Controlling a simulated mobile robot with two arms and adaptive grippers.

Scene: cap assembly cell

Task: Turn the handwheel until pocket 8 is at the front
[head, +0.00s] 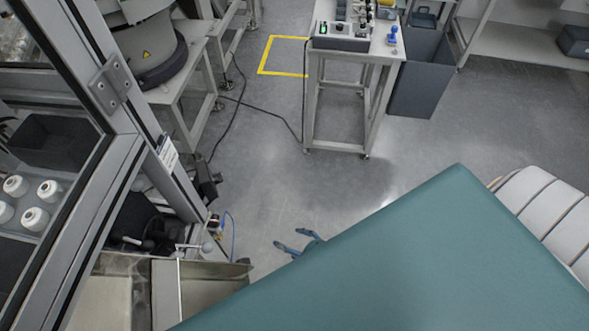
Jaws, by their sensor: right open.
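My right gripper (286,238) shows only by its blue fingers, low in the middle of the head view. They are spread apart with nothing between them, over the grey floor. The rest of it is hidden behind a large teal surface. A dark rounded part (140,222) with a small light handle sits at the lower left, behind the cabinet frame; it may be the handwheel, but I cannot tell for sure. The gripper is apart from it, to its right. No pocket numbers are readable. My left gripper is not in view.
A metal-framed cabinet (125,115) with white spools (36,219) inside stands at left. A metal bin (205,285) is below it. A bench with a control box (341,43) stands at the back, beside a grey bin (420,75). A cable (268,112) crosses otherwise clear floor.

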